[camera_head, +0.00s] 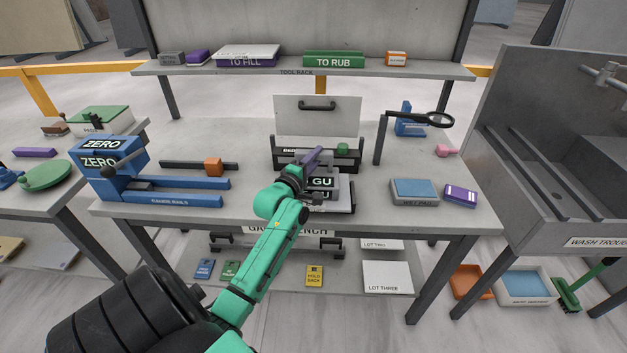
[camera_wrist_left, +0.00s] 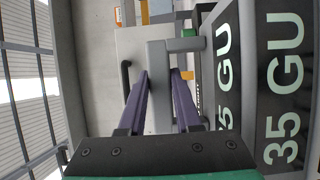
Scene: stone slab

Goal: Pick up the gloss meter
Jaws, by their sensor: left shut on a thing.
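The gloss meter (camera_head: 345,191) is a grey device with dark "GU" displays, standing on the middle of the bench and partly hidden by my left arm. In the left wrist view, the gloss meter (camera_wrist_left: 222,110) reads "35 GU" on the right, with a grey handle (camera_wrist_left: 160,62) at the centre. My left gripper (camera_head: 314,158), with purple fingers, is at this handle. In the left wrist view, the gripper (camera_wrist_left: 160,76) has one finger on each side of the handle and is shut on it. My right gripper is not in view.
A blue gauge (camera_head: 170,191) marked "ZERO" is at left. A wet pad (camera_head: 414,191), purple block (camera_head: 460,195) and magnifier (camera_head: 432,119) are at right. The tool rack (camera_head: 440,72) crosses behind.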

